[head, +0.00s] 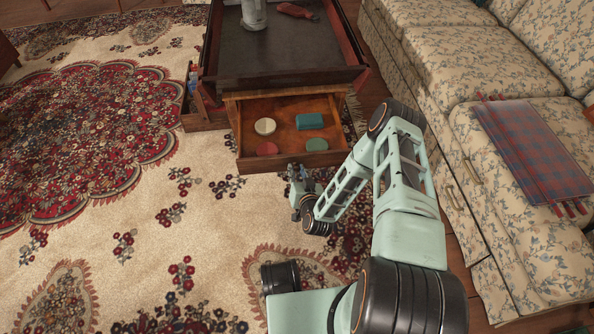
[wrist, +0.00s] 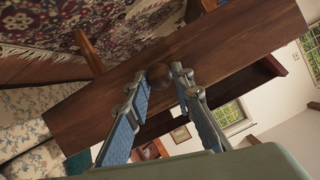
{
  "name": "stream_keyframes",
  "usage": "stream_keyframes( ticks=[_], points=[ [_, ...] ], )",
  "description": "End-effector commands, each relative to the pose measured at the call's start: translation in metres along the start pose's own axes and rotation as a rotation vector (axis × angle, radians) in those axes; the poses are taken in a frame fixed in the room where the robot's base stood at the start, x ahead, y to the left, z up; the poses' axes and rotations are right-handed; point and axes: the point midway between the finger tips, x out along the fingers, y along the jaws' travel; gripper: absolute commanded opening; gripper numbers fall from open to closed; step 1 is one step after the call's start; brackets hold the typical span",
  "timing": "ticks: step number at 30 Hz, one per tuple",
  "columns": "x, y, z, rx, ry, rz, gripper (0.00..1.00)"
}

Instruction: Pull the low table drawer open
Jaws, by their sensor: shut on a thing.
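The low table (head: 240,88) has a dark top with a raised rim. Its wooden drawer (head: 285,135) stands pulled out toward me, with its inside showing. In the wrist view the drawer's brown front panel (wrist: 85,118) runs on a slant across the picture. My gripper (head: 295,172) is at the outside of the drawer front. In the wrist view its two fingers (wrist: 157,78) are shut on the round dark knob (wrist: 159,74). The knob is hidden behind my gripper in the head view.
In the drawer lie a cream disc (head: 265,126), a blue box (head: 310,121), a red disc (head: 267,149) and a green disc (head: 317,145). A floral sofa (head: 470,75) stands close on the right. Open patterned carpet (head: 100,210) lies to the left.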

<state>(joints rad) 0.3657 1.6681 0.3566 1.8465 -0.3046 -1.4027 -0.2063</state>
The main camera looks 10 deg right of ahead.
Motion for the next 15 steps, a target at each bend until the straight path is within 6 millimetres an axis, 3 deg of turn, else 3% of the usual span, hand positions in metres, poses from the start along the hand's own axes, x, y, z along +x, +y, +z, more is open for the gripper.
stream_keyframes(
  ticks=[7,8,12,15],
  points=[
    [-0.0003,0.0,0.001,0.0,-0.002,0.0,0.0],
    [-0.0002,0.0,0.001,0.0,-0.002,0.0,0.23],
    [-0.0001,0.0,0.0007,0.0,-0.001,0.0,0.38],
    [-0.0001,0.0,0.0005,0.0,-0.001,0.0,0.4]
  ],
)
